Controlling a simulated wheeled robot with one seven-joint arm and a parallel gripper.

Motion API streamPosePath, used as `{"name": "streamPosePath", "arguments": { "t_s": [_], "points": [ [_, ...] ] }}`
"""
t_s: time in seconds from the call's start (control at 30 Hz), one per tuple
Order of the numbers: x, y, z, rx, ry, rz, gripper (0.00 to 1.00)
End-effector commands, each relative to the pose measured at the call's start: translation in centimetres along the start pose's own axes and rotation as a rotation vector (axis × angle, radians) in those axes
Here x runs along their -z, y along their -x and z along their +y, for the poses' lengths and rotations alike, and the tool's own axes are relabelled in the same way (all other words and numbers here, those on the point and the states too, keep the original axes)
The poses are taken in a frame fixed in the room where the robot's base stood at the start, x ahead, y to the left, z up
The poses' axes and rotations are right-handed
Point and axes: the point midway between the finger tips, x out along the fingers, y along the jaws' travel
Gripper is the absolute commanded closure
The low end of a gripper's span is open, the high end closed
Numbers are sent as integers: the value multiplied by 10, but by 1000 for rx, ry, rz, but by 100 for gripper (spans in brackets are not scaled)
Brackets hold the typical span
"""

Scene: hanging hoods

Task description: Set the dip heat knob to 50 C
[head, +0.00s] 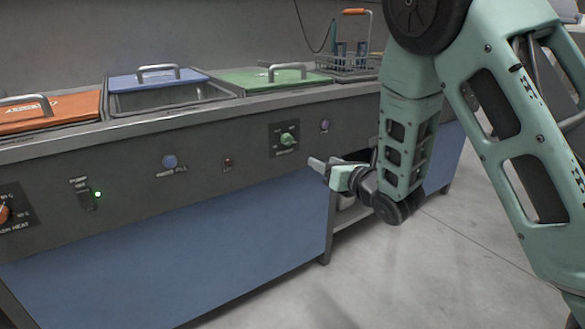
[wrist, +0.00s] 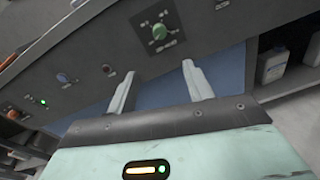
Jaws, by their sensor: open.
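A green knob (head: 287,140) sits on a dark square plate on the front panel, below the green lid; I take it for the dip heat knob. Its plate's lettering is too small to read. The green knob also shows in the wrist view (wrist: 159,32), above and beyond my fingertips. My gripper (head: 318,164) is in front of the panel, to the right of and a little below the green knob, apart from it. In the wrist view my gripper (wrist: 157,76) shows two spread fingers with nothing between them.
An orange knob (head: 3,213) is at the far left of the panel. A blue knob (head: 169,161), a small red switch (head: 228,164) and a switch with a green light (head: 87,198) lie between. The tanks carry an orange lid (head: 60,108), blue lid (head: 155,79) and green lid (head: 265,78).

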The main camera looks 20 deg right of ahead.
Motion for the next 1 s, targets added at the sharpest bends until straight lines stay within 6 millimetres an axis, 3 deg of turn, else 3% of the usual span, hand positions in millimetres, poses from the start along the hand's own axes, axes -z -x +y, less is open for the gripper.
{"name": "streamPosePath", "arguments": {
  "t_s": [0.03,0.13,0.37,1.0],
  "points": [
    [12,-2,-7,-12,75,-28,49],
    [11,-1,-11,-28,176,-69,49],
    [7,-16,-11,-35,217,-87,49],
    [-2,-142,-5,-35,213,-87,49]
  ]
}}
